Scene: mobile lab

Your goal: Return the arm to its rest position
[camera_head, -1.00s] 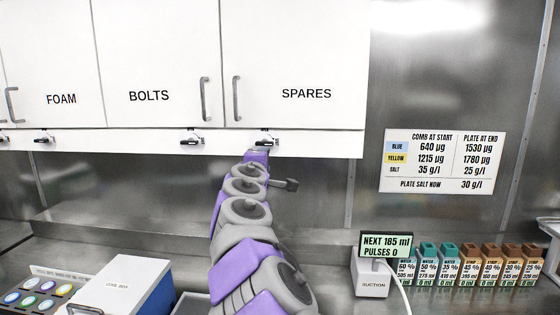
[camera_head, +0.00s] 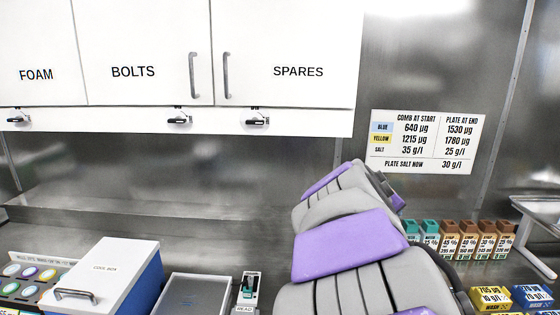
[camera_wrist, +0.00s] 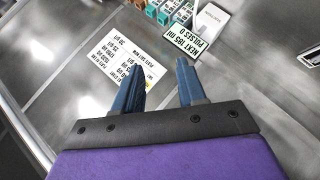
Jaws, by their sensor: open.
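My gripper (camera_wrist: 160,88) shows in the wrist view with its two blue fingers apart and nothing between them. Beyond the fingers, the wrist view shows the white wall chart upside down, the suction unit's display and several small boxes. In the head view my purple and grey arm rises from the bottom right and leans up and left, folded in front of the back wall. The gripper end is hidden behind the arm links in the head view.
White cupboards marked FOAM, BOLTS and SPARES (camera_head: 290,90) hang above. A cool box (camera_head: 105,275), a grey tray (camera_head: 195,295) and a small reader (camera_head: 248,290) stand on the bench. Several reagent boxes (camera_head: 468,240) stand right of my arm. The wall chart (camera_head: 425,142) is above them.

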